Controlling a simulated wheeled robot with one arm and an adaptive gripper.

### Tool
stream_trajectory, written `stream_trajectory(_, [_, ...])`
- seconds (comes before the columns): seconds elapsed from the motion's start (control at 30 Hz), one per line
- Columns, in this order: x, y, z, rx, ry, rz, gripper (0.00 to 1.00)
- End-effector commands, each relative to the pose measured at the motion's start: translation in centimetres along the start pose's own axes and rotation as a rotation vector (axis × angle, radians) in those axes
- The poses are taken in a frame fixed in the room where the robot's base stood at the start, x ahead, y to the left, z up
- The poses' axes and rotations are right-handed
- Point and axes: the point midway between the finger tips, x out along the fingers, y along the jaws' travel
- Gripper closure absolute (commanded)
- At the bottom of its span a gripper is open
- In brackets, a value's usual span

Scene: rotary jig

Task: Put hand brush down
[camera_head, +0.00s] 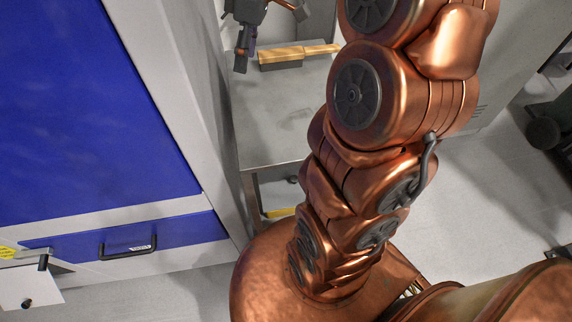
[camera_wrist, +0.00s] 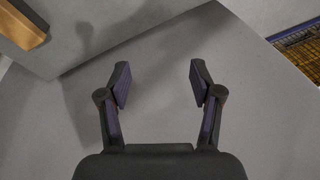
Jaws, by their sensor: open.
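The hand brush (camera_head: 298,53), with a light wooden top and a dark grey lower part, rests on the grey worktop (camera_head: 285,110) at the top of the head view. My gripper (camera_head: 268,38) is just beside its left end and partly cut off by the frame. In the wrist view my gripper (camera_wrist: 160,82) has its two fingers spread wide with nothing between them. A wooden piece (camera_wrist: 24,24), which looks like part of the brush, shows at the top left, apart from the fingers.
A blue and white cabinet (camera_head: 90,100) stands close to the worktop's left side. A grey cabinet (camera_head: 510,75) is at the right. A yellow grid with a blue edge (camera_wrist: 300,48) shows at the right of the wrist view. My arm hides part of the worktop.

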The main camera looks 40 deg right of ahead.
Motion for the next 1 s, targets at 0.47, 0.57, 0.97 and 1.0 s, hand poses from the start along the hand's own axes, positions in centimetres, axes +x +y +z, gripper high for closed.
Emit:
stream_trajectory(0.47, [5.5, -14.4, 4.8, 0.399, -0.174, 0.086, 0.35])
stream_trajectory(0.57, [6.8, -16.6, 6.8, 0.5, -0.198, 0.12, 0.35])
stream_trajectory(0.97, [10.2, -21.0, 13.0, 0.79, -0.24, 0.218, 0.35])
stream_trajectory(1.0, [10.3, -21.1, 13.2, 0.797, -0.24, 0.221, 0.35])
